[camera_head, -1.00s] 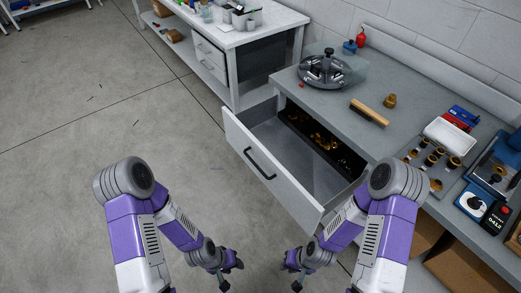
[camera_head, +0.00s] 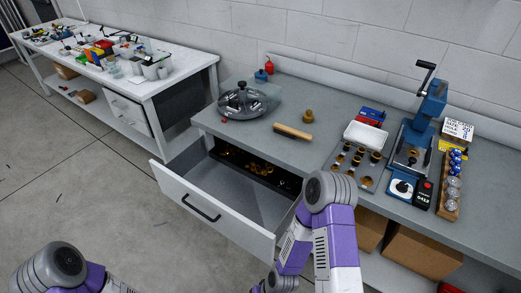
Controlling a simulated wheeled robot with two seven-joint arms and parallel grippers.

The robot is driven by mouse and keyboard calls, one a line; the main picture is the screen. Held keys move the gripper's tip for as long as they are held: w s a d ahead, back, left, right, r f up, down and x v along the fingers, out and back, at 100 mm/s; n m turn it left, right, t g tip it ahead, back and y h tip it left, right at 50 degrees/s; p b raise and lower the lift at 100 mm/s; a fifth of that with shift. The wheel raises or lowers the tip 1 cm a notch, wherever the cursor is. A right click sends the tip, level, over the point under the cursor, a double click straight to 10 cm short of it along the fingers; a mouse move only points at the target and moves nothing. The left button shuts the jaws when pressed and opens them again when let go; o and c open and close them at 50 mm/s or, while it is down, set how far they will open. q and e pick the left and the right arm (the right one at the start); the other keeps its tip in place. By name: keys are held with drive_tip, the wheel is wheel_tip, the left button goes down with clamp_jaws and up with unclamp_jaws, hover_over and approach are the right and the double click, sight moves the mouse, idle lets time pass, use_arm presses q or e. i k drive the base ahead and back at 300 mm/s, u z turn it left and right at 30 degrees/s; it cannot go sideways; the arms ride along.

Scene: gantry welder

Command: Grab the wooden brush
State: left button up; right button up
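The wooden brush (camera_head: 293,132) lies on the grey workbench top, with a pale wooden back and a dark bristle edge along its lower side. It is between the round grey fixture and the tray of brass parts, and nothing touches it. My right arm rises at the bottom centre in front of the open drawer, well below the brush. Its gripper is at the bottom edge, largely cut off, and its fingers cannot be made out. My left arm shows only in the bottom left corner, and its gripper is out of the picture.
The open drawer (camera_head: 207,190) juts out below the bench and holds a black tray of brass parts. A round grey fixture (camera_head: 243,103), a brass piece (camera_head: 308,116), a white tray (camera_head: 365,135) and a blue press (camera_head: 425,110) stand on the bench. Floor at left is clear.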

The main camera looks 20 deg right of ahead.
sight(292, 134)
drive_tip(key=u, duration=3.3)
drive_tip(key=k, duration=1.4)
drive_tip(key=z, duration=1.3)
